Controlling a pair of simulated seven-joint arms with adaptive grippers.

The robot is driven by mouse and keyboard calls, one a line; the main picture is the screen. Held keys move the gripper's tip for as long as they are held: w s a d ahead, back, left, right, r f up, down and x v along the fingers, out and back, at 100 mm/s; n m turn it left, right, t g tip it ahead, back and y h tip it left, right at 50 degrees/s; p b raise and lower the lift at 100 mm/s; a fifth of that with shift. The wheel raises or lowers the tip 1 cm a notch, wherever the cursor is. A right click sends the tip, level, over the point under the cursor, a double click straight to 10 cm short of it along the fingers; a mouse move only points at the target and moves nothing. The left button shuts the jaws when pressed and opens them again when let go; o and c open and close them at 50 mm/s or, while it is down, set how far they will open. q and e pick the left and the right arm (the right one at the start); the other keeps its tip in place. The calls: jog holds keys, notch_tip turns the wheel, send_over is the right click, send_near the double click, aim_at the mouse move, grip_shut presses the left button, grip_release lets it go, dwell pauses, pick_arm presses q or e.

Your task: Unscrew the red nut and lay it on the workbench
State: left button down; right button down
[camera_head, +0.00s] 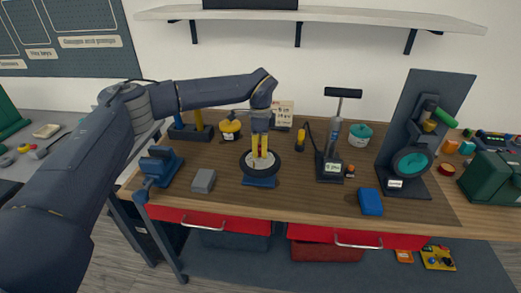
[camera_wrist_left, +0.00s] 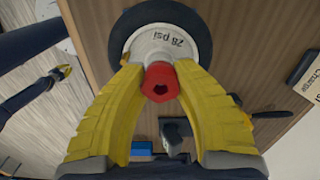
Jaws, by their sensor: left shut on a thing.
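The red nut (camera_wrist_left: 160,82) shows between the yellow fingertips in the left wrist view, in front of the pale hub of a black-tyred wheel (camera_wrist_left: 205,32) printed "28 psi". My left gripper (camera_head: 260,158) points down over the wheel (camera_head: 246,171), which lies on a blue stand (camera_head: 260,182) on the workbench (camera_head: 300,193). The left gripper is shut on the red nut; it also shows in the left wrist view (camera_wrist_left: 158,75). I cannot tell whether the nut still touches the hub. My right gripper is not in view.
A grey block (camera_head: 203,181) and a blue vise (camera_head: 160,166) stand left of the wheel. A floor pump (camera_head: 331,160), a blue box (camera_head: 370,202) and a dark panel with a wheel (camera_head: 410,135) stand right. Bare wood lies between the wheel and the blue box.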

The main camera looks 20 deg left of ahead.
pick_arm(q)
jog(key=n, duration=0.5)
jog(key=shift+s+f, duration=0.3)
jog(key=c, duration=1.4)
grip_release()
jog(key=o, duration=0.4)
jog(key=shift+r, duration=0.15)
jog(key=shift+c, duration=0.2)
jog(key=shift+w, duration=0.1)
jog(key=shift+r, duration=0.15)
jog(key=shift+r, duration=0.3)
notch_tip(320, 180, up, 11)
